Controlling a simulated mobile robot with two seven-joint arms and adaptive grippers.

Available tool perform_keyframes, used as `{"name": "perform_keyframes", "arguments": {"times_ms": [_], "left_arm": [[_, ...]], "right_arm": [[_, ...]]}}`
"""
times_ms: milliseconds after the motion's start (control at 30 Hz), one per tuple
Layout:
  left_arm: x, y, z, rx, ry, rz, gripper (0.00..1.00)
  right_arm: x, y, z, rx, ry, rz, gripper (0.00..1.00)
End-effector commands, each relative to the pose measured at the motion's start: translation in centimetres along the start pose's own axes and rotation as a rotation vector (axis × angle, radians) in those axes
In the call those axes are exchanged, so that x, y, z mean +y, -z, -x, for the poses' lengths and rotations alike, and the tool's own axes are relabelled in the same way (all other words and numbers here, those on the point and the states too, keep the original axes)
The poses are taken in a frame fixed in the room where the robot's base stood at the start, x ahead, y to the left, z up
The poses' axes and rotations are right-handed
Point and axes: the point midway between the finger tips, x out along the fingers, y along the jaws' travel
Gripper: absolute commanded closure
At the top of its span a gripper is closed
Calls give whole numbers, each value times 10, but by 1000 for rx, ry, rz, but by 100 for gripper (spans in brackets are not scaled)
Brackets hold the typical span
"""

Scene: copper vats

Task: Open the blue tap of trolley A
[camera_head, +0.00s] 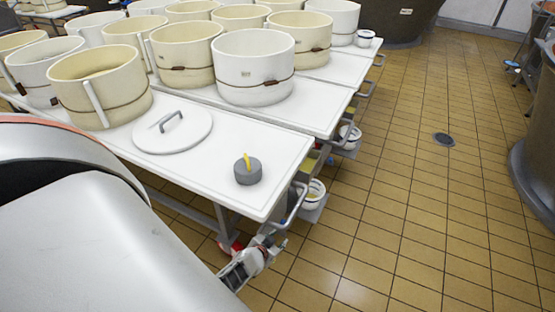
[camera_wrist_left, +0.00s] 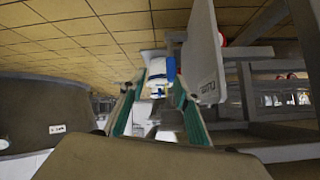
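The blue tap (camera_wrist_left: 171,68) shows in the left wrist view as a blue piece beside a white fitting (camera_wrist_left: 157,72). My left gripper (camera_wrist_left: 157,90) is open, with one green-padded finger on each side and the tap and fitting between or just beyond the tips. I cannot tell whether the fingers touch it. In the head view my left gripper (camera_head: 243,266) is low at the near end of the closest white-topped trolley (camera_head: 240,130), below its handle; the blue tap cannot be made out there. No letter naming the trolley is readable. My right gripper is not in view.
Several large tubs (camera_head: 252,68) stand behind. White buckets (camera_head: 314,192) hang beside the trolleys.

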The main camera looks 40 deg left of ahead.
Motion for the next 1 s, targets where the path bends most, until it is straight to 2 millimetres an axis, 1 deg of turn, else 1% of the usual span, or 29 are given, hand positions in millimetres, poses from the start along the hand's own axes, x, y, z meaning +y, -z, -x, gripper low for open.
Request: {"name": "perform_keyframes", "arguments": {"times_ms": [333, 367, 467, 567, 667, 700, 767, 800, 867, 900, 967, 1000], "left_arm": [[0, 0, 1, 1, -1, -1, 68], [-1, 1, 3, 4, -2, -6, 68], [-3, 7, 18, 23, -14, -35, 68], [0, 18, 47, 53, -45, -83, 68], [13, 28, 84, 80, -91, -133, 68], [21, 31, 100, 89, -111, -148, 68], [34, 36, 126, 101, -143, -170, 68], [44, 39, 145, 107, -167, -182, 68], [61, 44, 176, 116, -204, -195, 68], [73, 47, 197, 122, -228, -199, 68], [89, 52, 228, 128, -261, -201, 68], [98, 54, 247, 130, -281, -197, 68]], "right_arm": [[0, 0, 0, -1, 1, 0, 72], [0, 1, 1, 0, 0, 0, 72], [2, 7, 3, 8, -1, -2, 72], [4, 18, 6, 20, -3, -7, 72], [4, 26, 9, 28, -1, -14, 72], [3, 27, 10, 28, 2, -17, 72], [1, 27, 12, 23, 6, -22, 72], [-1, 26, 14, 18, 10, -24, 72], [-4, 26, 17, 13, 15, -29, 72], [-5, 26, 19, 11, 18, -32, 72], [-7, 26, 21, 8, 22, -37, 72], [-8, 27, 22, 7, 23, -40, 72]]}}
